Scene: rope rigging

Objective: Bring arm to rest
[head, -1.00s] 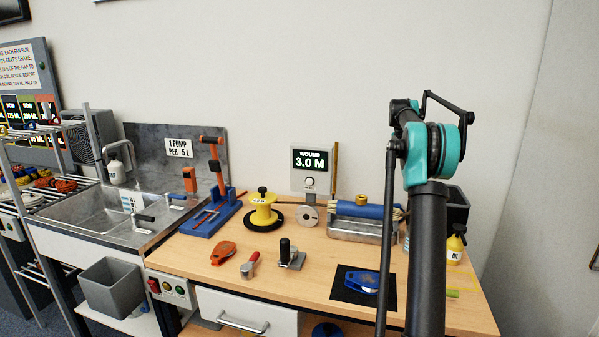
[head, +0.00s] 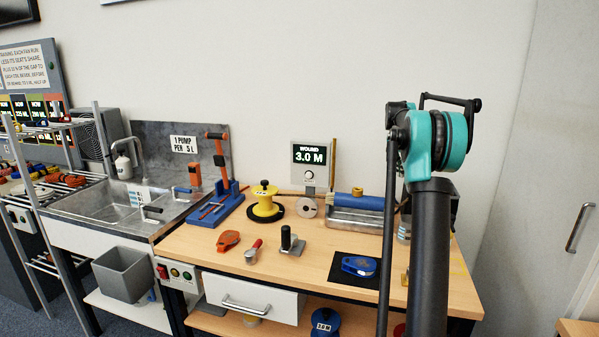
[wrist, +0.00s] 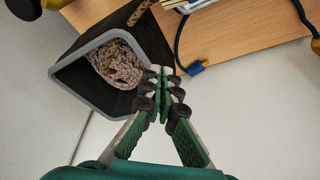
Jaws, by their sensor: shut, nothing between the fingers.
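My gripper (wrist: 161,92) shows in the wrist view with its two green-padded fingers together and nothing between them. It hangs in front of a black square bin (wrist: 135,105) with a grey rim, which holds a coil of speckled rope (wrist: 117,65). I cannot tell whether the fingertips touch the bin. In the head view my arm (head: 432,200) stands raised at the right, with a teal joint at the top. The gripper itself is hidden there, and the arm covers part of the bench's right end.
The wooden bench (head: 208,246) carries a yellow spool (head: 264,209), a display reading 3.0 M (head: 309,155), a blue roller (head: 358,202), an orange tool (head: 228,240) and a blue tool (head: 359,266) on a black mat. A sink (head: 120,205) is at the left. The right wall is clear above the bench.

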